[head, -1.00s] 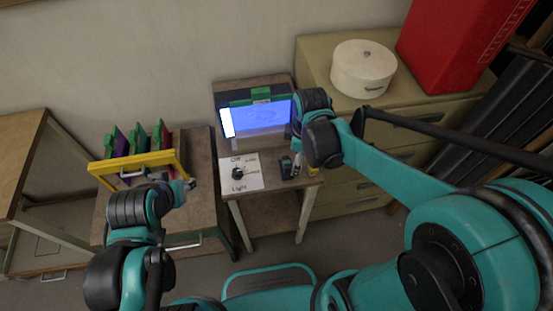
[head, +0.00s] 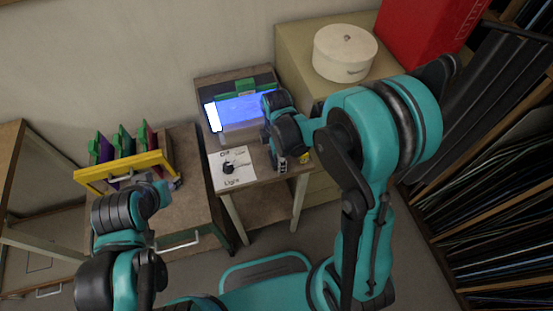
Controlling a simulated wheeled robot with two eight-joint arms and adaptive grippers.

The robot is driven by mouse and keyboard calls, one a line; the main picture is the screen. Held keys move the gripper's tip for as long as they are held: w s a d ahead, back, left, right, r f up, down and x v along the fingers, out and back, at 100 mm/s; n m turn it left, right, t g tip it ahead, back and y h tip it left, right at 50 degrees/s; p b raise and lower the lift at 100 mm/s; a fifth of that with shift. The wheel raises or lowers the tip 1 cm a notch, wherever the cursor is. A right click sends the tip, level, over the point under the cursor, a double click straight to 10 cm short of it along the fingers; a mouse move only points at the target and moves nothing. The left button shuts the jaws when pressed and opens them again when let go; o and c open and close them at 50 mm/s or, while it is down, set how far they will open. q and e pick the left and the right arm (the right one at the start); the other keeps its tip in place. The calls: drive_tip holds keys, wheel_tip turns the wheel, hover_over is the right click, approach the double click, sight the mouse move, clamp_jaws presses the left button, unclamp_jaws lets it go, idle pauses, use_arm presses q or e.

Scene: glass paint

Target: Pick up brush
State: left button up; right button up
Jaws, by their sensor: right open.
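I cannot make out a brush in the head view; my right gripper and wrist may hide it. My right gripper (head: 289,160) is open and points down at the right side of the small table (head: 228,180), right of the white light-switch sheet. A small yellow patch shows at its right finger; I cannot tell what it is. My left gripper (head: 166,186) is by the front of the yellow-framed rack (head: 98,174), mostly hidden by my own wrist, so its fingers are unclear.
A lit blue-white panel (head: 212,116) with a green clamp stands at the back of the small table. The switch sheet (head: 232,166) lies in front of it. A cabinet with a round white box (head: 345,55) and a red box (head: 425,30) stands right. Shelves fill the far right.

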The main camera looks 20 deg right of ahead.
drive_tip(key=c, duration=1.3)
drive_tip(key=shift+r, duration=0.1)
wheel_tip(320, 180, up, 5)
drive_tip(key=shift+f+p, duration=0.2)
drive_tip(key=shift+p, duration=0.9)
drive_tip(key=s+d+r+p, duration=0.1)
drive_tip(key=s+d+r, duration=0.1)
drive_tip(key=d, duration=0.1)
drive_tip(key=s+d+r, duration=0.2)
drive_tip(key=d, duration=0.1)
drive_tip(key=s+d+r+p, duration=0.1)
drive_tip(key=s+d+r, duration=0.1)
drive_tip(key=s+d, duration=0.1)
drive_tip(key=shift+d+r+p, duration=0.15)
drive_tip(key=shift+d+p, duration=0.15)
drive_tip(key=shift+p, duration=0.05)
